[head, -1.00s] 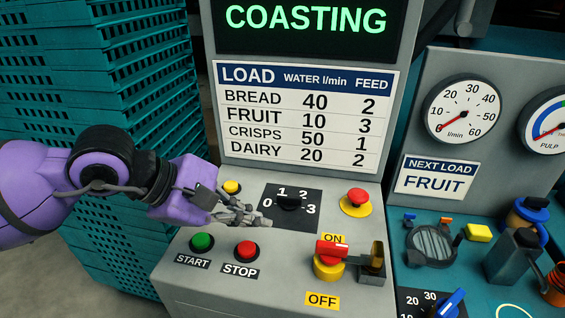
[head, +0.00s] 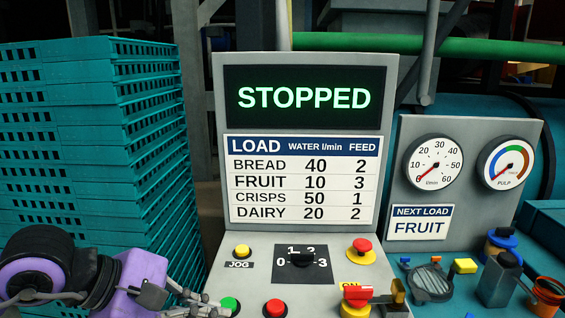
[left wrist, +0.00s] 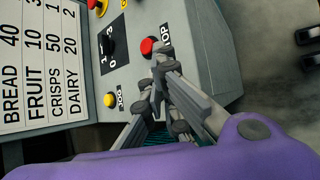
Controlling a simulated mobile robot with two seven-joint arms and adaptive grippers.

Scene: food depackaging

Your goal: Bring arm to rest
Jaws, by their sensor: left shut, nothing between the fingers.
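My left gripper (head: 190,297) is shut and empty. In the head view it is low at the left, by the front left of the control panel (head: 230,262), near the green START button (head: 229,304). In the left wrist view the gripper (left wrist: 160,78) points up the picture, with the yellow JOG button (left wrist: 110,99) to its left and a red button (left wrist: 147,46) just beyond its tips. The fingers seem apart from the buttons. The screen (head: 305,98) reads STOPPED. My right gripper is not in view.
A tall stack of teal crates (head: 90,130) stands left, close behind my left arm. The panel carries a feed selector (head: 302,260), a red STOP button (head: 275,308) and a red-yellow mushroom button (head: 362,250). A gauge board (head: 460,205) stands right.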

